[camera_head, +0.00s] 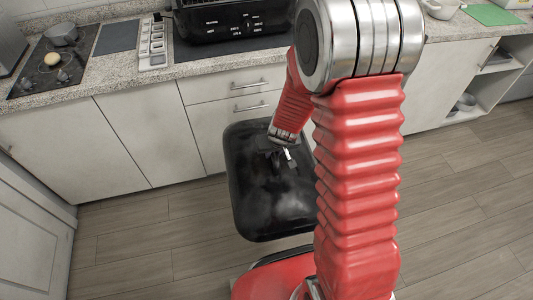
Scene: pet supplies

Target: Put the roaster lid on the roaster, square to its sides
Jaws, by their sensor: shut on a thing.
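The roaster lid (268,200) is a large dark, glossy, rounded rectangle. It hangs in the air in front of the cabinet drawers, above the floor, with its broad face towards me. My gripper (287,153) is shut on the lid near its upper middle; the handle itself is mostly hidden. A black appliance with white lettering (232,32) stands on the counter at the top of the view, apart from the lid. It looks like the roaster, but its top is cut off by the picture edge.
A black hob (40,75) with a pot (60,34) is at the counter's left. A tray with compartments (153,45) stands left of the black appliance. A green board (490,14) lies at the right. My red arm hides part of the counter.

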